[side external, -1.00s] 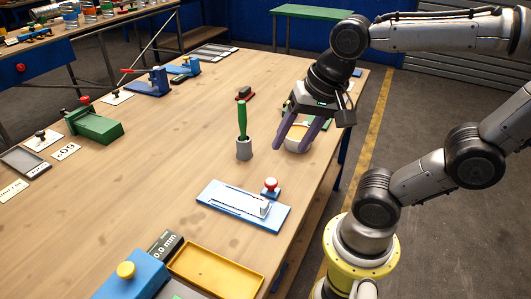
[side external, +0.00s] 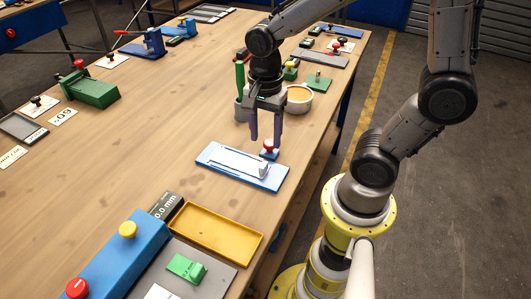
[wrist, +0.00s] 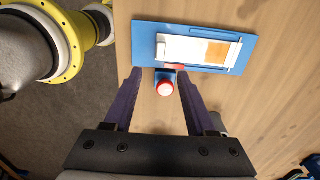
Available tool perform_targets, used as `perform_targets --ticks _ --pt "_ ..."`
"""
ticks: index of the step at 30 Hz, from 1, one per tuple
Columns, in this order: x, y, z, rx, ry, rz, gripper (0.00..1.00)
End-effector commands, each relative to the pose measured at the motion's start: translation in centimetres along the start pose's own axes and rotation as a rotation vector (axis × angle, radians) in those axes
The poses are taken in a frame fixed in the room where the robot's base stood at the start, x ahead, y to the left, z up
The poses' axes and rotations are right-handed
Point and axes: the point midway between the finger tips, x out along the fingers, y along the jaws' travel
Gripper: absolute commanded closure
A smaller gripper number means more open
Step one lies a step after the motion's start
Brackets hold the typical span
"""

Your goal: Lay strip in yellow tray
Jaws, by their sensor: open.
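The yellow tray (side external: 195,238) lies empty near the front of the bench in the side view. A blue fixture (side external: 206,158) lies flat behind it, with a pale, thin strip-like piece (side external: 234,160) and a white block (side external: 260,169) on it. The wrist view shows the fixture (wrist: 145,48) with a pale piece (wrist: 185,48) and an orange-brown patch (wrist: 217,52); I cannot tell which is the strip. My gripper (side external: 265,137) is open and empty, pointing down above the fixture's back right edge. Its purple fingers spread either side of a red knob (wrist: 165,88).
A green block (side external: 186,267) lies in front. The bench middle is clear.

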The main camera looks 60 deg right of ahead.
Motion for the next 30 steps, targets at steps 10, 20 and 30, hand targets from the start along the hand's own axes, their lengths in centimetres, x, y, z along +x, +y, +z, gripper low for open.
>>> perform_targets --ticks 10,20,30 --pt "5.7 0.1 0.0 -0.001 0.000 0.003 0.44" --pt "7.5 0.0 0.0 -0.001 0.000 0.000 0.44" --pt "7.5 0.0 0.0 -0.001 0.000 -0.001 0.67"
